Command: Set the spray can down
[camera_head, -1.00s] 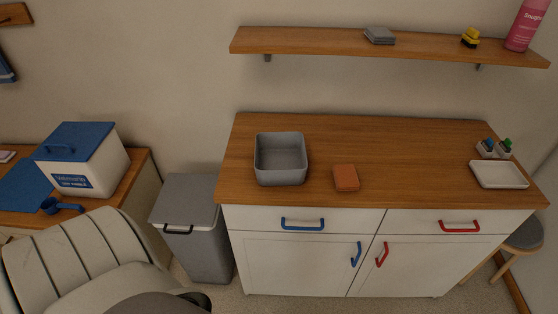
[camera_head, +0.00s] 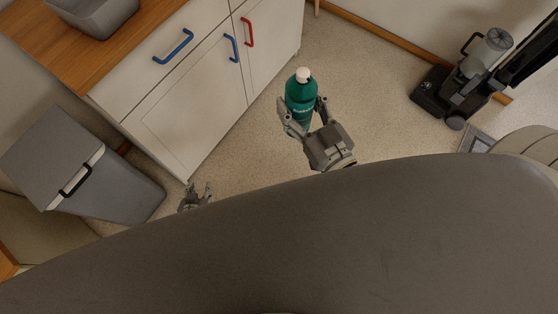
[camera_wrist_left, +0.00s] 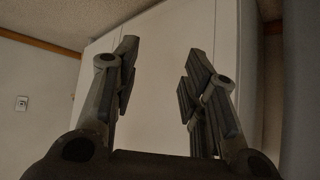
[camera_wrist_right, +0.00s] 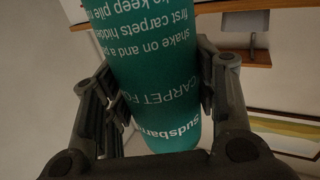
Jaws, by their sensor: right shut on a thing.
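A teal spray can (camera_head: 299,92) with a pale cap is upright in my right gripper (camera_head: 303,115), above the open floor beside the cabinet. In the right wrist view the can (camera_wrist_right: 155,75) stands between both fingers, which are shut on it; its printed text shows upside down. My left gripper (camera_head: 196,192) is low at the left in the head view, near the cabinet's lower corner. In the left wrist view its fingers (camera_wrist_left: 158,85) are apart with nothing between them.
A white cabinet (camera_head: 190,110) with a wooden top (camera_head: 70,50) carries a grey bin-like box (camera_head: 98,18). A grey trash bin (camera_head: 105,190) stands to its left. A vacuum cleaner (camera_head: 455,95) stands at the right. The floor (camera_head: 370,120) between is clear.

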